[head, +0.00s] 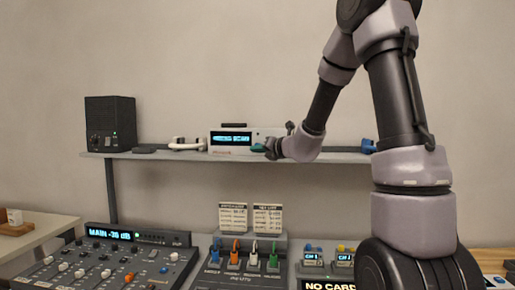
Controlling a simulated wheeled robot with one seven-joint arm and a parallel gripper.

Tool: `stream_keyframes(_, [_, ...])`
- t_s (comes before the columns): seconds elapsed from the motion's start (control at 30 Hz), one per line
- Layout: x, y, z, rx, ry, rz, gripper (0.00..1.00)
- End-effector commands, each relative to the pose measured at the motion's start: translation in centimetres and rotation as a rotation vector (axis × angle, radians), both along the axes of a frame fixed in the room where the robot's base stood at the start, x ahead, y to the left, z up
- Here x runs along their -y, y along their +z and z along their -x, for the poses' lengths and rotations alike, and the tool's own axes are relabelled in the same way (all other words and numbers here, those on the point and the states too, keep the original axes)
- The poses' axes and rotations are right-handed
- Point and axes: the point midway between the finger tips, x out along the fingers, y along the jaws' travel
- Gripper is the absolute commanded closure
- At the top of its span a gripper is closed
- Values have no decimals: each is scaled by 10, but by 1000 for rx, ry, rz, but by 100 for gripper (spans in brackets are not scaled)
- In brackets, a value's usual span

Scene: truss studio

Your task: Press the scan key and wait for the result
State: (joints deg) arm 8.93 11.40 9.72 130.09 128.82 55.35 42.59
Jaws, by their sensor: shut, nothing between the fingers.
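A white device (218,149) with a lit blue display (231,138) stands on the wall shelf. The display's words are too small to read surely; the last one looks like "SCAN". A teal part (258,148) shows low on the device's front, right of the display, and may be the scan key. My gripper (268,149) is shut and empty, right beside this teal part. It hides the lower right of the device's front. I cannot tell whether the fingertips touch the key.
A black speaker (110,124) and a white handset-like thing (187,144) stand on the shelf (160,156) to the left. A blue thing (368,146) is at its right. Below are a mixing console (150,268), a patch panel with coloured plugs (240,265) and a "NO CARD" display (330,286).

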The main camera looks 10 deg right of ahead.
Motion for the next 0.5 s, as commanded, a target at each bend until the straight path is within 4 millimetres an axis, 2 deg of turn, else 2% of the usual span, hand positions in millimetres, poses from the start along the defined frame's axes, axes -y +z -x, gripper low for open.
stream_keyframes(0.5, [20,0,-62,0,0,0,100])
